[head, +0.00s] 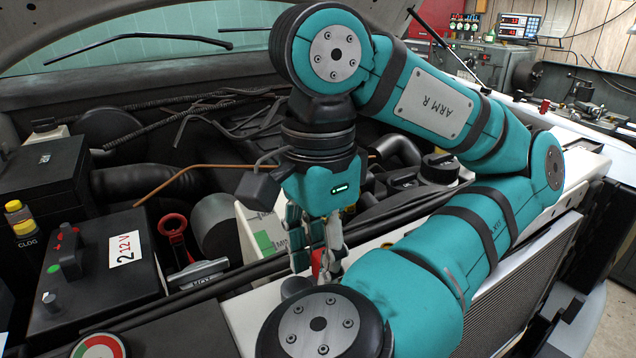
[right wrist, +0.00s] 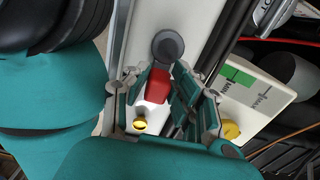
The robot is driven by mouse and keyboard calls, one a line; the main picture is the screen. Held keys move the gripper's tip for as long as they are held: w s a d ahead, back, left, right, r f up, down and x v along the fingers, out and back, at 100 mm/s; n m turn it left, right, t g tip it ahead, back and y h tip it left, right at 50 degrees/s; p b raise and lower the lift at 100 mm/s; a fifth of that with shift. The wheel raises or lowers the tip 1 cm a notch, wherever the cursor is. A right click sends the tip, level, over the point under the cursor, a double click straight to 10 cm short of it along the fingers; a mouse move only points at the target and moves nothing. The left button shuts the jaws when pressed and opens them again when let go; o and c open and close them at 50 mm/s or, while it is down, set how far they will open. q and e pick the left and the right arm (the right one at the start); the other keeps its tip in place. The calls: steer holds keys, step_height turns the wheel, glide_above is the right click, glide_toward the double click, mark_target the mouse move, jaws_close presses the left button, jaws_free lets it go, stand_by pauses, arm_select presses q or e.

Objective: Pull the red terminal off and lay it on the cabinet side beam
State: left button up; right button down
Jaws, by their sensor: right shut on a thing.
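The red terminal (right wrist: 158,86) sits between the fingers of my right gripper (right wrist: 160,92) in the right wrist view. A white part with a brass-yellow ring (right wrist: 140,123) shows just below it. In the head view my right gripper (head: 319,262) points down over a pale beam (head: 245,318) at the front of the engine bay. Only a sliver of the red terminal (head: 316,264) shows there between the fingers. I cannot tell whether it touches the beam or anything under it. I cannot tell which surface is the cabinet side beam. My left gripper is out of view.
A grey round knob (right wrist: 168,47) stands close to the fingertips. A white reservoir with a green label (head: 262,240) is just left of the gripper. A 12 V battery (head: 100,270) and a red-handled part (head: 174,235) lie further left. A brown rod (head: 190,168) crosses behind.

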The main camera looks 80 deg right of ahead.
mark_target(317, 255)
steer(key=shift+f, duration=0.35)
steer(key=c, duration=1)
jaws_free()
steer(key=shift+c, duration=0.2)
step_height(317, 255, up, 8)
steer(key=shift+a+f, duration=0.1)
steer(key=shift+f, duration=0.15)
